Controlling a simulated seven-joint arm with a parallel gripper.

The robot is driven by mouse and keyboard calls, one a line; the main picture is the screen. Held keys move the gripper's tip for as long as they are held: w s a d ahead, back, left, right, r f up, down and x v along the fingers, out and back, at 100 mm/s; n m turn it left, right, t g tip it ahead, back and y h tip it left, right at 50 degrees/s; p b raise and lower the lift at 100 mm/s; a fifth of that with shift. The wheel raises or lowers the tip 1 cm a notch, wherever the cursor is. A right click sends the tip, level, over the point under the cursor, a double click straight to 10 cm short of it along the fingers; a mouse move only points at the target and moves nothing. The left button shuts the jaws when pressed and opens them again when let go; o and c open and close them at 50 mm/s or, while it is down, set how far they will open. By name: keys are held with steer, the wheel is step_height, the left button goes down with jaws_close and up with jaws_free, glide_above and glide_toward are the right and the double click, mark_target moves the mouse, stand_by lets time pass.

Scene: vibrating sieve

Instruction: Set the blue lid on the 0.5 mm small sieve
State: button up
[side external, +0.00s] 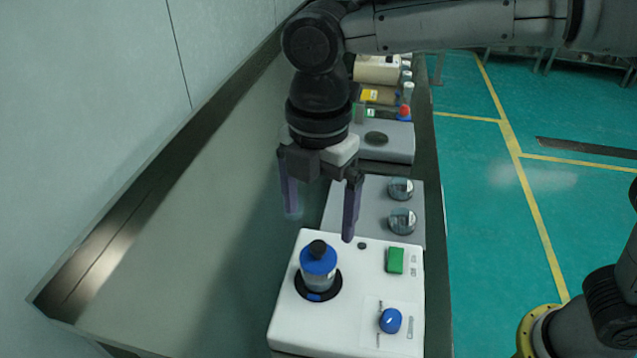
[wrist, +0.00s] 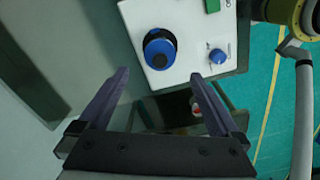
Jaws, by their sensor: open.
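The blue lid (side external: 319,261), with a black knob on top, sits on a grey-blue cylinder (side external: 318,281) that stands upright on the white machine (side external: 360,271). The lid also shows in the wrist view (wrist: 157,54). I cannot read a mesh size, so I cannot tell whether this cylinder is the 0.5 mm sieve. My gripper (side external: 320,227) is open and empty, pointing down with its fingers spread, above and behind the lid in the side view. In the wrist view my gripper (wrist: 159,75) has its fingers on either side of the view, with the lid beyond them.
The white machine has a blue knob (side external: 390,320) and a green button (side external: 395,260). Two round clear-sided pieces (side external: 401,188) (side external: 402,222) stand on a grey panel (side external: 345,200) behind it. Further back are a grey device (side external: 372,150) and small bottles. The bench (side external: 200,215) at left is clear.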

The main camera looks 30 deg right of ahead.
mark_target(319, 245)
steer(key=shift+r, duration=2.35)
steer(key=s+d+r+m+t+y, duration=0.1)
steer(key=s+d+m, duration=0.1)
steer(key=d+m, duration=0.5)
steer(key=s+d+r+m+t, duration=0.1)
steer(key=s+d+m, duration=0.2)
steer(key=d, duration=0.7)
steer(key=s+d+f+m+t, duration=0.1)
steer(key=s+d+f+m, duration=0.2)
steer(key=s+d+m, duration=0.2)
steer(key=s+d+f+m+t+h, duration=0.1)
steer(key=s+d+f+m+t, duration=0.1)
steer(key=s+d+f+m, duration=0.2)
steer(key=s+d+m, duration=0.2)
steer(key=m, duration=0.1)
steer(key=shift+s+d+f+t, duration=0.15)
steer(key=shift+d+f+t, duration=0.05)
steer(key=shift+t, duration=0.1)
